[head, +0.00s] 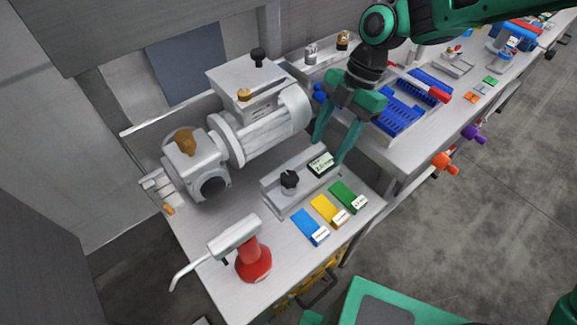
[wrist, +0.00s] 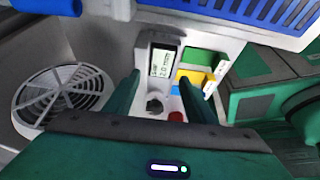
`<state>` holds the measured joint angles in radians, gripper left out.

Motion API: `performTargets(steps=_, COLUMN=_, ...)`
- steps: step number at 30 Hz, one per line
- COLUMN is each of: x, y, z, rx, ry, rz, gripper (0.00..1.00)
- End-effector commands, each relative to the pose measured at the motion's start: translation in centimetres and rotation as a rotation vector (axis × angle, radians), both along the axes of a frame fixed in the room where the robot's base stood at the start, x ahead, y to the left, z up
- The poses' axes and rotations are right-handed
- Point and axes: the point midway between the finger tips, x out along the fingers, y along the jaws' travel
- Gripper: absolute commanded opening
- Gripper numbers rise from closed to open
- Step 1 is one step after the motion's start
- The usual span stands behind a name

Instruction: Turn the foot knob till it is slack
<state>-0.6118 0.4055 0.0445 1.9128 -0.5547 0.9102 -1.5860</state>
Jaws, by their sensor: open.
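A black lobed knob (head: 290,178) stands on a long grey metal block (head: 273,194) beside the motor; I take it for the foot knob. It also shows in the wrist view (wrist: 155,104), between and beyond my fingers. A small dark-framed display (head: 321,164) sits at the block's right end; in the wrist view its screen (wrist: 162,60) has small text, hard to read. My gripper (head: 329,150) is open, fingers pointing down around the display's end of the block, apart from the knob. Nothing shows between the fingers in the head view except the display below.
A grey motor (head: 270,125) with a pump stands behind the block. Blue (head: 309,226), yellow (head: 328,210) and green (head: 346,196) tagged strips lie in front. A red oil can (head: 253,262) stands front left. Blue trays (head: 400,112) fill the bench to the right.

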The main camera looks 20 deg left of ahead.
Motion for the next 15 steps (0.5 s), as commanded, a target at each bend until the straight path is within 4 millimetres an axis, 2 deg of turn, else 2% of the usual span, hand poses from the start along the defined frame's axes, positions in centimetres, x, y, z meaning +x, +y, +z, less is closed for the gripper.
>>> performTargets(steps=15, x=-8.1, y=4.0, z=0.1, rx=0.0, ry=0.0, rz=-0.001, gripper=0.5)
